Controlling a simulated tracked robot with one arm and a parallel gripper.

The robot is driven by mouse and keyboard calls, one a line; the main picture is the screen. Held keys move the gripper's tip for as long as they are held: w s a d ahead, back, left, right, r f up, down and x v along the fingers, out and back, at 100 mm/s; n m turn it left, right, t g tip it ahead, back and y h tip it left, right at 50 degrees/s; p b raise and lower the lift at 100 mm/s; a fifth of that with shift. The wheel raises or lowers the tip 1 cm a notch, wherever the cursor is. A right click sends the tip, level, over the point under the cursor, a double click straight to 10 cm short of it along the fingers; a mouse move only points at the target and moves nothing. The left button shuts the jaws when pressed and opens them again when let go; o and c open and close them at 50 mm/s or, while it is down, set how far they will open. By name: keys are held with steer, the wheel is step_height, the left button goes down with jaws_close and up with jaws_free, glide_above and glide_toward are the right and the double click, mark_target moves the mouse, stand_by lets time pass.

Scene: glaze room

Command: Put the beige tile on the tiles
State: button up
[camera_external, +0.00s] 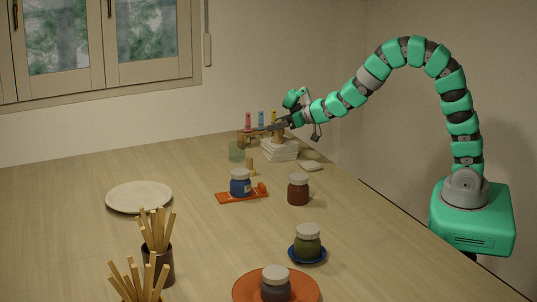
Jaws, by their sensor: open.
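A small flat beige tile (311,166) lies on the table just right of the tiles. The tiles (279,153) are a squared white stack toward the far end of the table. My gripper (270,128) is open and reaches leftward above the stack, up and to the left of the beige tile. I see nothing held in it. It partly hides the stack's top and a small brownish thing there, which is too small to make out.
Beyond my gripper stand red (248,121), blue (261,118) and yellow upright items. A greenish glass (236,152) is left of the stack. Nearer are a blue jar (240,186), a brown jar (298,192) and a white plate (139,197). Bare table lies between them.

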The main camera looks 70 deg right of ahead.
steer(key=v, duration=1)
step_height(320, 180, up, 25)
steer(key=s+a+t+h, duration=0.1)
steer(key=s, duration=0.1)
steer(key=s+a+r, duration=0.1)
steer(key=s+r, duration=0.4)
steer(key=r, duration=0.3)
steer(key=s+a+r+y, duration=0.1)
steer(key=s+a+r, duration=0.1)
steer(key=s+r, duration=0.4)
step_height(320, 180, up, 4)
steer(key=shift+s+f+t, duration=0.2)
steer(key=shift+s+t, duration=0.1)
steer(key=shift+t, duration=0.1)
